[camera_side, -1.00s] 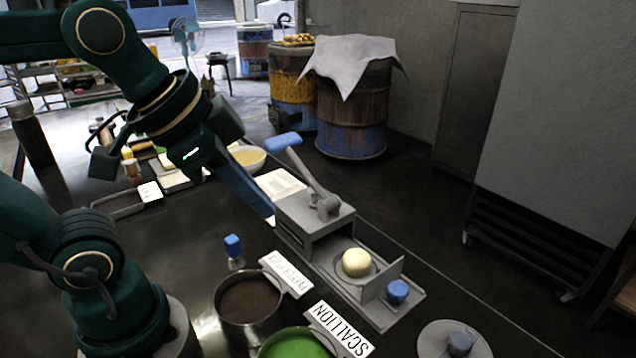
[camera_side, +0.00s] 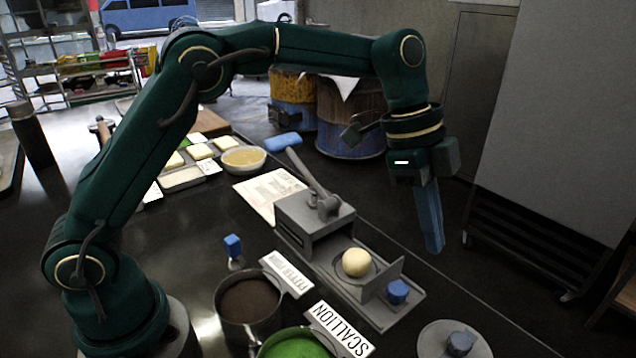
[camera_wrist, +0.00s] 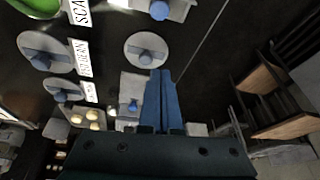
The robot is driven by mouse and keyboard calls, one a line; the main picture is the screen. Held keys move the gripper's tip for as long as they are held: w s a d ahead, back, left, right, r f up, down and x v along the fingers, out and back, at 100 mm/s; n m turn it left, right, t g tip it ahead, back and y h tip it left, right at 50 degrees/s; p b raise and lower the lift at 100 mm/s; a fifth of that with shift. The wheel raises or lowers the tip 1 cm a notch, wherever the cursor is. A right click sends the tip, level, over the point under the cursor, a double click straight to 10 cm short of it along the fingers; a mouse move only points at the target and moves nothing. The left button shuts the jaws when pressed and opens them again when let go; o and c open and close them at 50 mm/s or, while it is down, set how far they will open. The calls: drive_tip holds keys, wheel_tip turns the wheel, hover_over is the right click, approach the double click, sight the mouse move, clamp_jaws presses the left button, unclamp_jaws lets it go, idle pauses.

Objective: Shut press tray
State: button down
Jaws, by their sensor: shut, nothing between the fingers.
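The grey press (camera_side: 312,220) stands on the dark table in the side view, its blue-tipped lever (camera_side: 283,142) raised and tilted. Its tray (camera_side: 378,312) is slid out toward the lower right. A pale dough ball (camera_side: 356,262) sits on the tray, behind an upright end plate. A blue knob (camera_side: 397,291) is on the plate's outer side. My gripper (camera_side: 434,250) points down with its blue fingers shut and empty. In the side picture it is above and right of the knob, apart from it. The fingers also show in the wrist view (camera_wrist: 160,75).
A pot of dark filling (camera_side: 250,300) and a green one (camera_side: 297,345) stand left of the tray, with label cards. A round lid with a blue knob (camera_side: 459,342) lies at the lower right. A bowl (camera_side: 243,158) and small trays are farther back.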

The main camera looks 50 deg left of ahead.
sight(358, 260)
drive_tip(key=shift+g, duration=0.3)
drive_tip(key=x, duration=1.2)
drive_tip(key=shift+s+a, duration=0.1)
drive_tip(key=shift+s, duration=0.15)
drive_tip(key=shift+a+r, duration=0.15)
drive_tip(key=shift+a, duration=0.5)
drive_tip(key=shift+s+a, duration=0.15)
drive_tip(key=shift+a, duration=0.55)
drive_tip(key=shift+s+a, duration=0.15)
drive_tip(key=shift+a, duration=0.55)
drive_tip(key=a, duration=1.2)
drive_tip(key=shift+a, duration=0.35)
